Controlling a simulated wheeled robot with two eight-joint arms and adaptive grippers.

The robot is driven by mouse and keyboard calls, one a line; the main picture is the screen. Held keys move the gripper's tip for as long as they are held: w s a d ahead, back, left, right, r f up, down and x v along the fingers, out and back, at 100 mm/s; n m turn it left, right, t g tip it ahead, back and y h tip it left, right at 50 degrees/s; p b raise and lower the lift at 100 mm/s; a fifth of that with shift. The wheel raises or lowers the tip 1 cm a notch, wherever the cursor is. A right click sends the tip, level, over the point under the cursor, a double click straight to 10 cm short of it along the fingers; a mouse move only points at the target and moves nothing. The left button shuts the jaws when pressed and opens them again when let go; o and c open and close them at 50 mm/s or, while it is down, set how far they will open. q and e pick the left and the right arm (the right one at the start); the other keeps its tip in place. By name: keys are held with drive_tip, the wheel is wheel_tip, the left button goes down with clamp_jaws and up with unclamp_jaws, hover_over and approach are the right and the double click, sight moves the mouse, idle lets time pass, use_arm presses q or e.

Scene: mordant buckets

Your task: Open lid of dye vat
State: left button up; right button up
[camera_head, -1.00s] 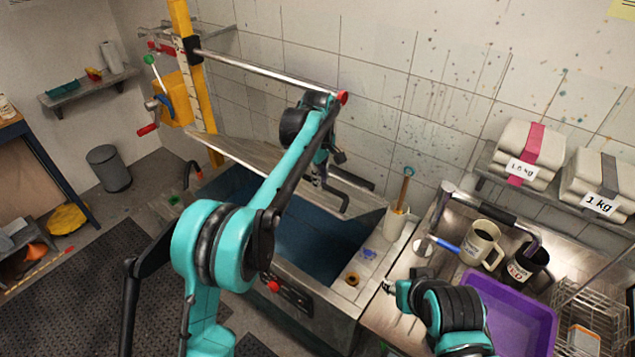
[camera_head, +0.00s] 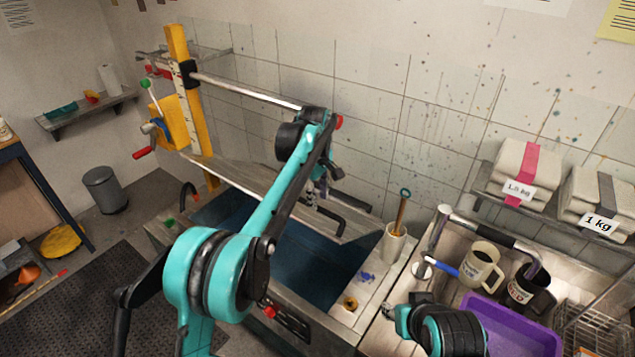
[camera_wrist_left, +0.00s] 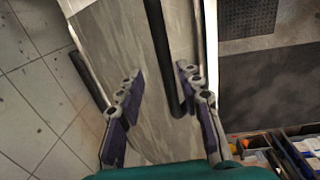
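The dye vat (camera_head: 318,318) is a grey trough with a dark blue interior showing in the head view. Its grey streaked lid (camera_head: 235,172) is raised along the wall side, partly behind my left arm. The lid also fills the middle of the left wrist view (camera_wrist_left: 115,35). A dark bar handle (camera_wrist_left: 160,40) runs along it and hooks at its lower end. My left gripper (camera_wrist_left: 160,85) is open, its fingers apart over the lid; the handle's hooked end lies between them, nearer the right finger. Contact is unclear. My right gripper (camera_head: 388,312) is low beside the vat's right end; its fingers are unclear.
A yellow post (camera_head: 188,95) with a crank stands behind the vat's left end. A white pot with a stirrer (camera_head: 395,243) stands on the right rim. Mugs (camera_head: 482,265) and a purple tub (camera_head: 505,325) crowd the right counter. Floor at left is open.

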use_arm(q)
wheel_tip(320, 180, up, 10)
drive_tip(key=shift+s+a+f, duration=0.2)
drive_tip(key=shift+s+a, duration=0.05)
drive_tip(key=shift+s, duration=0.15)
drive_tip(key=shift+c, duration=0.4)
